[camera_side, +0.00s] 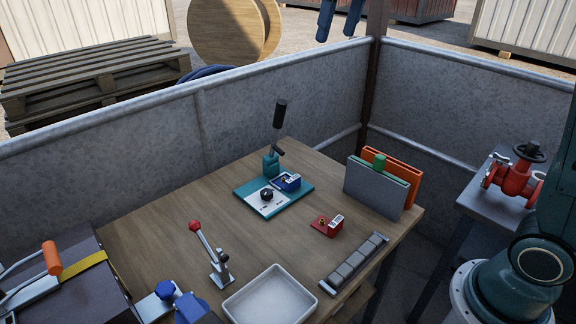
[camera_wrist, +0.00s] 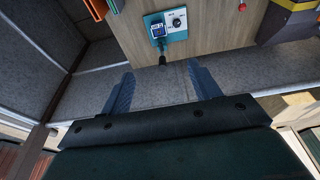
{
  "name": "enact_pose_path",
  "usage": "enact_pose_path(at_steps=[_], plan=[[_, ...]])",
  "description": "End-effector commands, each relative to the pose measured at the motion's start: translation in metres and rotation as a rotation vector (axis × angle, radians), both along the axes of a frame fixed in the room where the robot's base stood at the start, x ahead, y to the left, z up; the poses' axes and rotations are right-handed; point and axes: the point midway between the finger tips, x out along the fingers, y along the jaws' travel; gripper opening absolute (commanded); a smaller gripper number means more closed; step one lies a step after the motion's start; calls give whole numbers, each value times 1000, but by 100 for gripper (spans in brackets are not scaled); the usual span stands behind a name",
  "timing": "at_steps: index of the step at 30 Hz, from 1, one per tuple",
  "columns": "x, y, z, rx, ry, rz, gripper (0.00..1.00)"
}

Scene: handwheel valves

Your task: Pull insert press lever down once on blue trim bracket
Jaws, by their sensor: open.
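The insert press stands on a teal base (camera_side: 304,196) on the wooden table. Its lever (camera_side: 280,115) has a black grip and points up from the teal column. The blue trim bracket (camera_side: 288,182) sits on the press base beside the column, next to a white plate with a black knob. In the wrist view the press base (camera_wrist: 178,36), the blue bracket (camera_wrist: 158,30) and the dark lever (camera_wrist: 162,60) show beyond the fingers. My gripper (camera_side: 338,36) is open and empty, high above and behind the press at the top edge. Its two blue fingers also show in the wrist view (camera_wrist: 160,70).
A red bracket (camera_side: 326,225), a white tray (camera_side: 270,298), a red-knobbed toggle lever (camera_side: 208,252), a slotted strip (camera_side: 354,264) and upright grey and orange panels (camera_side: 375,188) stand on the table. Grey walls (camera_side: 230,115) enclose the back.

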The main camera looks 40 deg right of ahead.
Motion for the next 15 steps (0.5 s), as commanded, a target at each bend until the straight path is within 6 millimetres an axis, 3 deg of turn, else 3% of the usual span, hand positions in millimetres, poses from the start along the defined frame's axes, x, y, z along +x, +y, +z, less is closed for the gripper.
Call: enact_pose_path(at_steps=[3,15], plan=[[27,-2,-1,0,25,0,62],[100,-9,-19,1,108,0,62]])
